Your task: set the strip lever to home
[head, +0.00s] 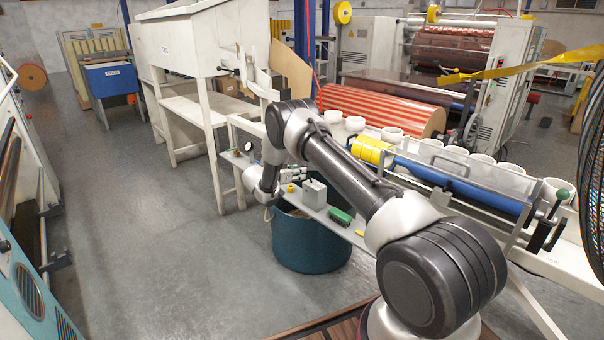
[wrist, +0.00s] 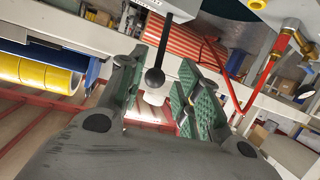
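A lever with a black ball knob (wrist: 154,78) on a dark rod shows in the wrist view, between my fingers in the picture. I cannot tell whether they touch it. My gripper (wrist: 160,86) is open, with green pads on its fingers. In the head view my gripper (head: 290,174) is low beside the narrow shelf, and the black knob cannot be made out there. Another lever with a green knob (head: 562,194) stands at the right end of the blue roller. No label shows which is the strip lever.
Yellow tape rolls (head: 370,150) sit on the blue roller (head: 460,183), with white cups behind. The narrow shelf (head: 318,212) holds a grey block and small green and yellow items. A teal bin (head: 310,250) stands below. Open floor (head: 160,260) lies to the left.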

